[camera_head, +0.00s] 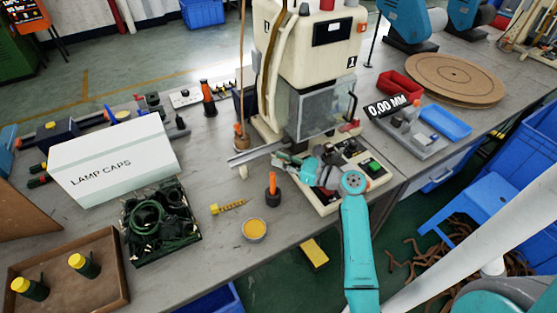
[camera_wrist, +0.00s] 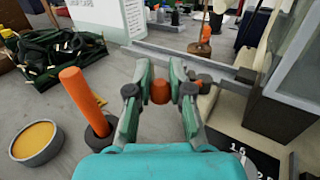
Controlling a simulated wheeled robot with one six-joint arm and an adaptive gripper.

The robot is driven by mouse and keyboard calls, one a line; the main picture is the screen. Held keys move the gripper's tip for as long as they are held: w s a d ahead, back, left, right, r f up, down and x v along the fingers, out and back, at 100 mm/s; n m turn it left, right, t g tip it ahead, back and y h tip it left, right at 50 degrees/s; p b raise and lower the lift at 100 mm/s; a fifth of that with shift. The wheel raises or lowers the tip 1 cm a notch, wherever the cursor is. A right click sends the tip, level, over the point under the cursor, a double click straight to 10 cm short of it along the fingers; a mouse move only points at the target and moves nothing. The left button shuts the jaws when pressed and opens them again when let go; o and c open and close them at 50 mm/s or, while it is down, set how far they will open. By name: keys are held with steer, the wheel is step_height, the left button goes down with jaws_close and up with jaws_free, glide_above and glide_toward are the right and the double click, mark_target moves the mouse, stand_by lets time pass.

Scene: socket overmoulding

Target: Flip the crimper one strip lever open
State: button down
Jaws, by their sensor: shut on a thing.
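Crimper one (camera_head: 318,50) is a cream machine marked "1", with a clear guard (camera_head: 318,108) over its front. My gripper (camera_head: 287,165) is low at its front left, next to a grey metal bar. In the wrist view my gripper (camera_wrist: 160,88) has its green fingers around a short orange knob (camera_wrist: 160,92), which appears to be the end of the strip lever. The rest of that lever is hidden by the fingers. The grey bar (camera_wrist: 190,65) runs behind the fingertips. I cannot tell the lever's angle.
An orange-handled tool (camera_head: 272,184) stands upright left of my gripper, with a yellow screw-like piece (camera_head: 229,207) and a round tin (camera_head: 254,230) nearby. A crate of dark cables (camera_head: 160,222) and a LAMP CAPS box (camera_head: 110,165) are further left. A gauge (camera_head: 410,130) stands right.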

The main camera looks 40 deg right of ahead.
steer(key=shift+s+d+n+y, duration=0.1)
steer(key=shift+d+n+y, duration=0.05)
steer(key=shift+n+y, duration=0.2)
steer(key=c, duration=1)
jaws_free()
steer(key=v, duration=1.2)
steer(key=shift+r, duration=0.15)
